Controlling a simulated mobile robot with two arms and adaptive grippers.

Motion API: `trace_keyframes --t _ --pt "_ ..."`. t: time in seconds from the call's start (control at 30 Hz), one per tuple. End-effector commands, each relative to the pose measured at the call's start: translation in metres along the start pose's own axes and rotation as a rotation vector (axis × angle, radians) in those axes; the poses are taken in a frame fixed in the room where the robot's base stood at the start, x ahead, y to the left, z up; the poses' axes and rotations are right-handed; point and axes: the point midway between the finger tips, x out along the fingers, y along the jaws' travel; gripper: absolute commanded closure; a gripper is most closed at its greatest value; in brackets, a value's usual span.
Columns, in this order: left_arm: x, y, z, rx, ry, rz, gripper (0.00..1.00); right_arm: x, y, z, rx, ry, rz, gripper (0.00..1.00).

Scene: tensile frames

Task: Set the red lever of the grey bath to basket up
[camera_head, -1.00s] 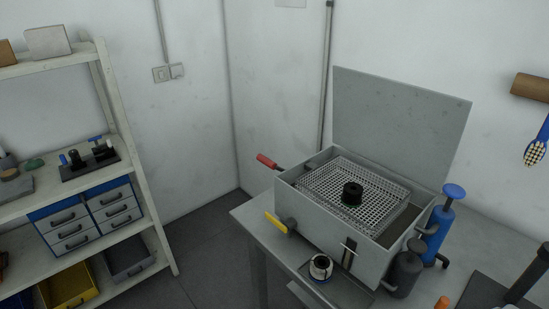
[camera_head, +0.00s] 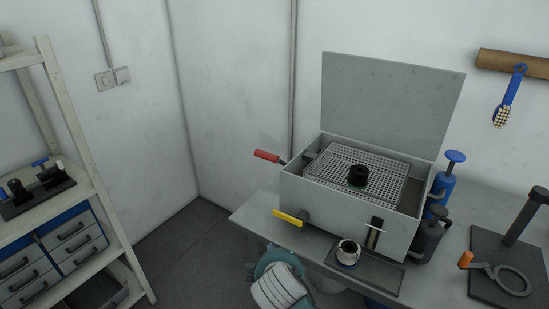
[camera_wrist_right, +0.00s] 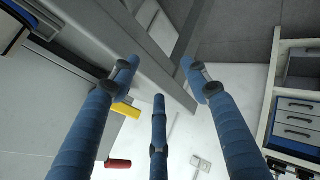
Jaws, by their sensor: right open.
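The grey bath (camera_head: 335,215) stands on the bench with its lid raised. Its red lever (camera_head: 268,156) sticks out to the left from the back of the left side. It also shows at the bottom of the right wrist view (camera_wrist_right: 118,163). A mesh basket (camera_head: 335,165) sits in the bath near the rim, with a black ring-shaped part (camera_head: 358,175) in it. My right gripper (camera_wrist_right: 160,82) has its three blue fingers spread and empty, apart from the red lever. My left gripper is not in view.
Shelves are at left; the floor between is clear.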

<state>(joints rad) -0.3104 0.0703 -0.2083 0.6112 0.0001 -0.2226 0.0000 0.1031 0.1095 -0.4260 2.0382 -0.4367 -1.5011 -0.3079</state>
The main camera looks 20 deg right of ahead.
Motion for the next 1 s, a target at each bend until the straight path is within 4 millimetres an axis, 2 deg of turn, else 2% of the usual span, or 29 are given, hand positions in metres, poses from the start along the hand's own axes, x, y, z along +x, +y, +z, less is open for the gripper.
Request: trace_keyframes --t 0.03,0.2,0.33,0.53,0.7,0.87,1.0 --pt "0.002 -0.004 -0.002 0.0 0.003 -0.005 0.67 -0.006 0.006 -0.003 0.002 0.006 0.012 0.54" --pt "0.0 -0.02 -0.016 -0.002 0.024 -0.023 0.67 -0.003 0.029 -0.03 -0.06 0.023 0.083 0.54" --pt "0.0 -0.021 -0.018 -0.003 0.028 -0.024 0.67 -0.005 0.053 -0.055 -0.114 0.04 0.156 0.54" --pt "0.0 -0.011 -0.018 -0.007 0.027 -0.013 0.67 -0.018 0.103 -0.106 -0.223 0.061 0.316 0.54" --pt "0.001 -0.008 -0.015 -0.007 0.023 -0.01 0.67 -0.038 0.15 -0.149 -0.317 0.064 0.471 0.54" --pt "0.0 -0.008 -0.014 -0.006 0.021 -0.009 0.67 -0.048 0.172 -0.168 -0.362 0.058 0.545 0.54" --pt "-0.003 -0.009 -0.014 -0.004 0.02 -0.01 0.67 -0.038 0.181 -0.171 -0.367 0.055 0.551 0.54"
